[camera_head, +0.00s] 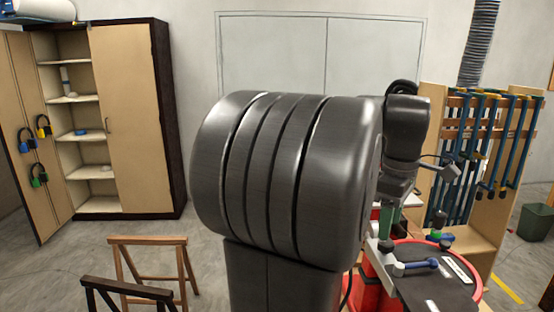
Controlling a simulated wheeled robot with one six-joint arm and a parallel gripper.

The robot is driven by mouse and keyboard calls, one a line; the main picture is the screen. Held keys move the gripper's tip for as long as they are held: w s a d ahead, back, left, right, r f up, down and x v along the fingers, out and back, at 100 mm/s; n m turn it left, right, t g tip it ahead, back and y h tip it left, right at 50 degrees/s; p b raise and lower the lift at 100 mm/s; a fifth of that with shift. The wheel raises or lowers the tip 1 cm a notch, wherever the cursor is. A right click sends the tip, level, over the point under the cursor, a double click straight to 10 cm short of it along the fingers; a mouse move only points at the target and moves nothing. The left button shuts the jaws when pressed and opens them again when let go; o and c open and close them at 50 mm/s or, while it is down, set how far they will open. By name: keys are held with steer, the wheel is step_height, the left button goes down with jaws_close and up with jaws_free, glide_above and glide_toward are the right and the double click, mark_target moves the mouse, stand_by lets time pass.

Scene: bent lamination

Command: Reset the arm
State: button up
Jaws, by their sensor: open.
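My gripper (396,196) is right of centre, below the dark end of my arm, and shows only in part. It points down above a work area with a red round-edged stand (372,296). It is open, and I see nothing held in it. A large dark grey link of my arm fills the middle of the view and hides much of what lies behind it. Small items, green and blue, lie close below the gripper; I cannot tell whether any touches it.
A dark board (440,290) with a blue-handled tool (416,266) is at lower right. A wooden rack (478,215) with blue clamps (492,140) stands behind it. An open cabinet (130,120) is at left. Wooden trestles (150,243) stand on the floor at lower left.

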step_height(320, 180, up, 10)
step_height(320, 180, down, 14)
steer(key=shift+s+f+p, duration=0.1)
steer(key=shift+p, duration=0.3)
steer(key=shift+m, duration=0.3)
steer(key=m, duration=0.4)
steer(key=shift+m, duration=0.4)
steer(key=m, duration=1.5)
steer(key=shift+m, duration=0.4)
steer(key=shift+a, duration=0.1)
